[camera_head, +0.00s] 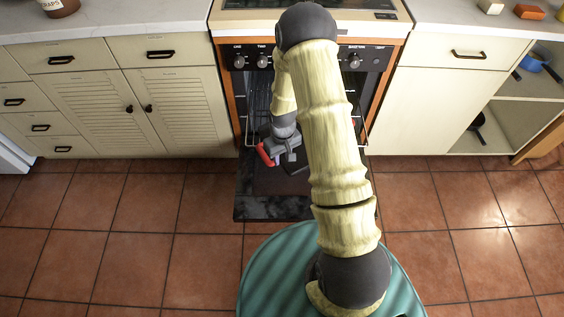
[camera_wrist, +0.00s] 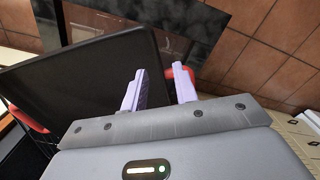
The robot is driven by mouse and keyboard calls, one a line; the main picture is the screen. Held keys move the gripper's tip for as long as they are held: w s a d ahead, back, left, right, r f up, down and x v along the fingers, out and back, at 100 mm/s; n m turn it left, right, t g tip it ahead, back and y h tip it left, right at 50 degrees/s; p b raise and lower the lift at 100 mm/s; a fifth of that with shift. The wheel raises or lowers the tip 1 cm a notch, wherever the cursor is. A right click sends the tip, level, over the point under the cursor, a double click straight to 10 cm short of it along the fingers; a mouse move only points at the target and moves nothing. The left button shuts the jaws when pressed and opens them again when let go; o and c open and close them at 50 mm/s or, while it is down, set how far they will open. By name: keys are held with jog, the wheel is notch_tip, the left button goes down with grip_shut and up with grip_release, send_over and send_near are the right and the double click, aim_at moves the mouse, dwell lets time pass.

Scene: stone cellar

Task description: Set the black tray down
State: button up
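The black tray (camera_wrist: 85,80) is a dark, flat, rimmed tray, filling the left of the wrist view. A red grip (camera_wrist: 188,76) shows at its right side. My gripper (camera_wrist: 160,80) straddles that side, with one pale finger over the tray's inside and the other at the red grip. The fingers stand a little apart and look shut on the tray's edge; the contact itself is hidden. In the head view my gripper (camera_head: 286,158) is at the oven's mouth above the lowered door, by a red end. Most of the tray is hidden there by my arm.
The oven door (camera_head: 270,207) is folded down in front of the oven (camera_head: 240,85). Cream cabinets (camera_head: 150,110) flank it, and an open shelf (camera_head: 515,115) is at the right. The tiled floor (camera_head: 120,250) is clear.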

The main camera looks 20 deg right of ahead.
aim_at(282, 163)
jog(key=shift+f, duration=1.6)
jog(key=shift+c, duration=0.4)
grip_shut()
